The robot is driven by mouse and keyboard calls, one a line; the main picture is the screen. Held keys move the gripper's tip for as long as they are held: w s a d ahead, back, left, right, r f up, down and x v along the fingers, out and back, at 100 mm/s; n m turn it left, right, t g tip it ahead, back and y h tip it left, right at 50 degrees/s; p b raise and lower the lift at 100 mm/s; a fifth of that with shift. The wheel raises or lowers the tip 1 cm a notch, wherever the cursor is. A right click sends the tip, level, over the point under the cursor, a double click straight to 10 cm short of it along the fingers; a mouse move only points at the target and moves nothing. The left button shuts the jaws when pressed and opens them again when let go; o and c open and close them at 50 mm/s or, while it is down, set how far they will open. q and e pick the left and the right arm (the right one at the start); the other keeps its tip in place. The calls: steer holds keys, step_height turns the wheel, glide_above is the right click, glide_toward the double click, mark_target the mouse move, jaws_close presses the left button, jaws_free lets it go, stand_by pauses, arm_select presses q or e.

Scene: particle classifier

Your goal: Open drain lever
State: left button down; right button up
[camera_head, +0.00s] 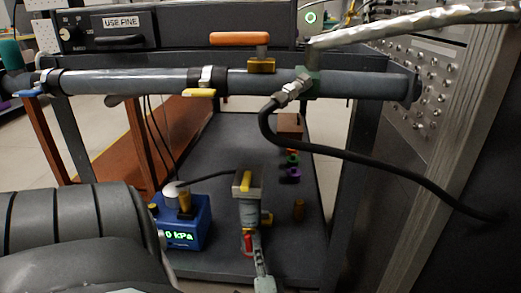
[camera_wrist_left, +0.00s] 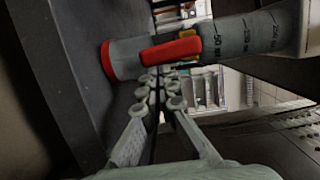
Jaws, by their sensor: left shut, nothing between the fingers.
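A short grey cylinder (camera_head: 250,213) with a yellow-marked top stands on the dark lower shelf in the head view, with a small red lever (camera_head: 247,242) near its bottom. In the left wrist view the red lever (camera_wrist_left: 171,50) lies across the cylinder (camera_wrist_left: 250,35), which has printed volume marks; its end part has a red rim. I take this red lever as the drain lever. My left gripper (camera_head: 257,243) is shut and empty, its fingertips (camera_wrist_left: 160,80) right by the lever. I cannot tell whether they touch. My right gripper is not in view.
A blue pressure gauge box (camera_head: 184,222) stands left of the cylinder. A horizontal pipe (camera_head: 130,80) with an orange handle (camera_head: 239,38) and a yellow lever (camera_head: 199,93) crosses above. A black hose (camera_head: 370,155) hangs right. Small coloured parts (camera_head: 291,175) lie behind on the shelf.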

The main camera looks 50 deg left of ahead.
arm_select(q)
steer(key=shift+a+m, duration=0.1)
steer(key=shift+m, duration=0.2)
steer(key=shift+f, duration=0.1)
stand_by(0.4)
